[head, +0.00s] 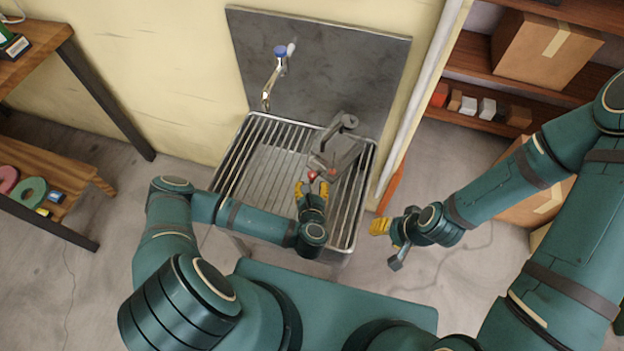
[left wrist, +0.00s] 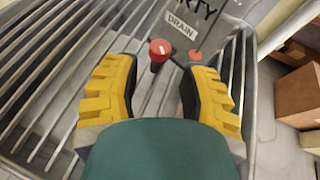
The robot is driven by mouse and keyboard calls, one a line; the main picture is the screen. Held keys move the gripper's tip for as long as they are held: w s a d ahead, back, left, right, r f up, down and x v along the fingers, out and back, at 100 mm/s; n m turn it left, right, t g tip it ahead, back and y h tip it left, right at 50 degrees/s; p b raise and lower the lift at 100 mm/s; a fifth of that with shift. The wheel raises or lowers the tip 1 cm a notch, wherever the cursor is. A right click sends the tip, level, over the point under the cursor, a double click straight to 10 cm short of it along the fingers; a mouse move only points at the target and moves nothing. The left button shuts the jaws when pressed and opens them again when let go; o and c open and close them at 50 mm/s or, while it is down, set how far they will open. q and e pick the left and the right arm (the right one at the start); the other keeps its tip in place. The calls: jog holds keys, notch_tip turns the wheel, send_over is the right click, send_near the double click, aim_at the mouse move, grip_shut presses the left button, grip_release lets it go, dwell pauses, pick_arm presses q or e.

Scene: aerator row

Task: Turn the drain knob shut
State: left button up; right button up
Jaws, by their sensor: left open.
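A red round knob with a white mark (left wrist: 160,50) stands on a dark stem in the left wrist view, just beyond the fingertips and near a "DRAIN" label (left wrist: 181,25). In the head view the red knob (head: 311,175) lies just ahead of my left gripper (head: 312,187). My left gripper is open, its yellow fingers (left wrist: 158,78) spread to either side of the line to the knob; I see no contact. A smaller orange-red disc (left wrist: 196,56) sits by the right fingertip. My right gripper (head: 387,245) is open and empty, right of the sink.
The knob sits over a slatted metal sink rack (head: 250,160) with a grey backsplash (head: 340,65). A blue-topped tap (head: 275,75) and a grey bent pipe (head: 345,125) stand near the back. Shelves with boxes (head: 540,50) are at right, a wooden bench (head: 40,45) at left.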

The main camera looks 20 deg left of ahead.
aim_at(312, 175)
pick_arm(q)
jog(key=b+x, duration=0.1)
jog(key=x, duration=0.3)
jog(key=shift+w+f+b, duration=0.15)
jog(key=shift+f+b, duration=0.05)
jog(key=shift+b, duration=0.15)
jog(key=shift+w+a+f, duration=0.15)
jog(key=shift+w, duration=0.45)
jog(key=shift+o, duration=0.2)
grip_shut()
